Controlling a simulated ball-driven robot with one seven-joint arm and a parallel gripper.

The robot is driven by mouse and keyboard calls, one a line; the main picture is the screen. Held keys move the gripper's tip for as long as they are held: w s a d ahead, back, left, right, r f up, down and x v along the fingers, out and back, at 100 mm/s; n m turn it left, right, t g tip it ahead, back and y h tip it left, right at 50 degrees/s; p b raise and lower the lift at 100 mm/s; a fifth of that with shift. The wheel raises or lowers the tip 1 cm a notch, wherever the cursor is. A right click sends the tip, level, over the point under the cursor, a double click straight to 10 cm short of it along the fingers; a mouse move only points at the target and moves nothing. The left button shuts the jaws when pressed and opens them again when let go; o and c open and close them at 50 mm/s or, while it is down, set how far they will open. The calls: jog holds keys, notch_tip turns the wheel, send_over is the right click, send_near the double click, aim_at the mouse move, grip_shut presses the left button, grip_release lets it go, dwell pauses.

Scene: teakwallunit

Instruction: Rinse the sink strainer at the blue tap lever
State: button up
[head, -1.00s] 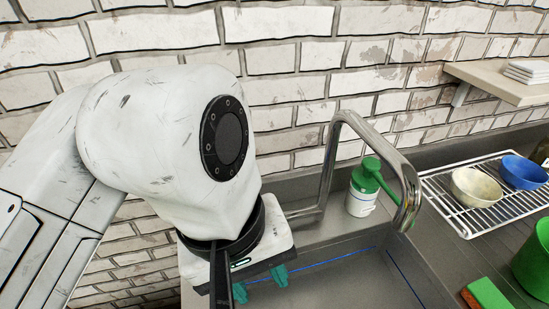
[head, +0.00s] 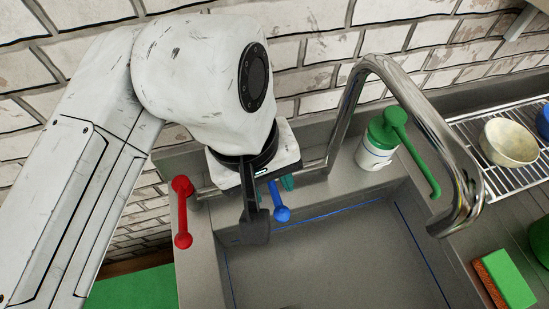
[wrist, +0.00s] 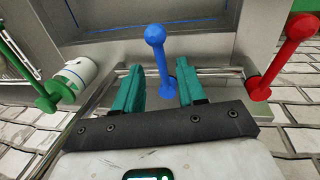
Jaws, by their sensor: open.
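The blue tap lever (head: 280,206) has a round knob and stands at the sink's back edge. It also shows in the wrist view (wrist: 160,55), upright between the two teal fingers in the picture. My gripper (head: 272,188) is open and empty just behind the lever; its fingertips (wrist: 159,78) lie to the lever's left and right in the wrist view. I cannot tell whether they touch it. The chrome spout (head: 400,80) arches over the grey sink basin (head: 330,255). I cannot make out the strainer in any view.
A red lever (head: 182,210) stands left of my gripper, also in the wrist view (wrist: 290,60). A white bottle with a green pump (head: 375,152) stands behind the spout. A sponge (head: 505,280) lies right of the basin, below a wire rack (head: 475,130) with bowls.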

aim_at(275, 197)
jog(key=shift+d+f, duration=0.2)
jog(key=shift+f, duration=0.9)
jog(key=shift+d+f, duration=0.15)
jog(key=shift+f, duration=0.9)
grip_shut()
